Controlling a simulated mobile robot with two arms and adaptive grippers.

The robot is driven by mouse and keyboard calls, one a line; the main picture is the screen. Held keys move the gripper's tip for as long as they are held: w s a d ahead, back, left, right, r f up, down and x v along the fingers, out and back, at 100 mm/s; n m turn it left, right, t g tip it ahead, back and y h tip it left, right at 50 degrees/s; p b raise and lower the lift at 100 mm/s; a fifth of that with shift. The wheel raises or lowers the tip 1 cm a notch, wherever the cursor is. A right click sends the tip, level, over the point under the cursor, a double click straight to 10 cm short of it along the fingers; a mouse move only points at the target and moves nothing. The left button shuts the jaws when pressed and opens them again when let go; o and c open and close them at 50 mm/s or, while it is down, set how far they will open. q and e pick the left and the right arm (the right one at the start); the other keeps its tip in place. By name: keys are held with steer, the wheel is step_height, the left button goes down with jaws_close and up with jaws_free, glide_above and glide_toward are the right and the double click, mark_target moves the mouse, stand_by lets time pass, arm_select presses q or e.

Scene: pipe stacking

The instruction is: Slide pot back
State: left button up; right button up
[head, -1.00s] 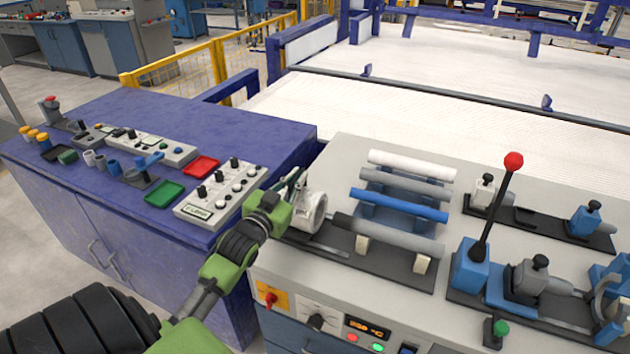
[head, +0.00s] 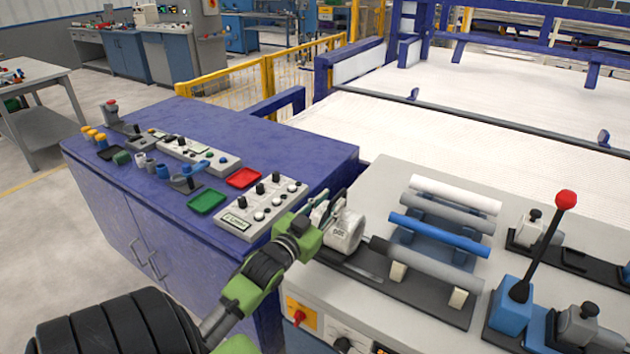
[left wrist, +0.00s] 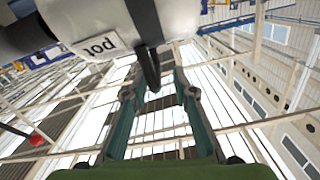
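The pot (head: 345,232) is a white-grey rounded body at the left end of the dark rail on the grey bench, just left of the lowest grey pipe (head: 420,264). In the left wrist view the pot (left wrist: 100,45) fills the top, with a "pot" label and a black bar (left wrist: 149,70) sticking down from it. My left gripper (head: 320,208) is beside the pot's left side. In the left wrist view its two green fingers (left wrist: 157,92) stand apart, with the bar's tip between them and gaps showing. My right gripper is not in view.
White, grey and blue pipes lie on a blue rack (head: 434,246) right of the pot. A red-knobbed lever (head: 545,245) stands farther right. A blue cabinet (head: 280,150) with a control box (head: 262,207) and red and green trays is at left. Bare bench top lies behind the pot.

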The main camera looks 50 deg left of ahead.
arm_select(q)
steer(key=v, duration=0.9)
steer(key=shift+s, duration=0.2)
